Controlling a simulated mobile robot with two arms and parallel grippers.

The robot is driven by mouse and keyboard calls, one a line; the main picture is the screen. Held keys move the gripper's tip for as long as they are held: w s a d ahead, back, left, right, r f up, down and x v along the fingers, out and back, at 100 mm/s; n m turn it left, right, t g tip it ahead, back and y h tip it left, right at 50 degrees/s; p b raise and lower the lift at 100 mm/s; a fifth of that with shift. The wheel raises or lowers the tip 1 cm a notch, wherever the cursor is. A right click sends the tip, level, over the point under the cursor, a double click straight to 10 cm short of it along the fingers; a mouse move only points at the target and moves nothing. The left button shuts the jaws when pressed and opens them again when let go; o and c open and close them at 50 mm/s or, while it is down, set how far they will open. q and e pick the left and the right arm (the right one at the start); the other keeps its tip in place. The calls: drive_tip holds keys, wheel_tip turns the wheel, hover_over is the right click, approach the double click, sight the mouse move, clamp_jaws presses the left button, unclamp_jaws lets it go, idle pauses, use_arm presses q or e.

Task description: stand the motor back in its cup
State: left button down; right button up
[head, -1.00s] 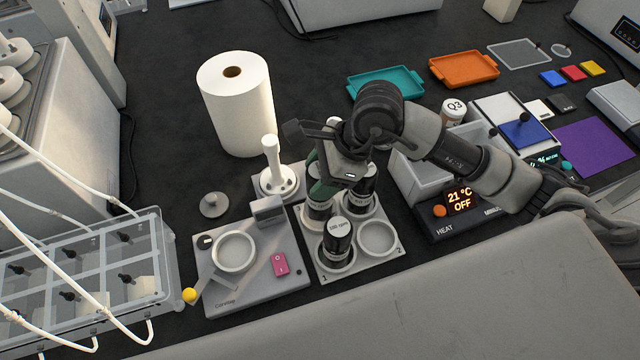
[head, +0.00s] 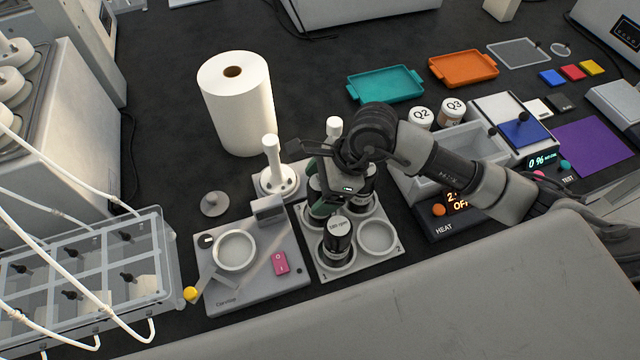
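A light grey tray (head: 385,262) with cups stands at the front middle. A black motor (head: 338,240) with a pale, lettered top is in its front left cup, by the mark 1. The front right cup (head: 377,237), by the mark 2, is empty. Another dark motor (head: 364,192) is in the back right, and one (head: 315,187) at the back left is partly hidden. My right gripper (head: 324,206) points down over the tray, its green fingers just behind the front left motor. Whether the fingers hold anything is hidden. My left gripper is out of view.
A grey device (head: 215,293) with a round dish and pink switch is left of the tray. A white stand (head: 272,168) and a paper roll (head: 236,100) are behind. A heater box (head: 440,228) and open grey bin (head: 450,160) are right, under my arm.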

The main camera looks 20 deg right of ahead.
drive_tip(key=shift+d+r, duration=0.25)
drive_tip(key=shift+r, duration=0.2)
drive_tip(key=b+v, duration=0.2)
drive_tip(key=v, duration=0.9)
drive_tip(key=shift+s, duration=0.15)
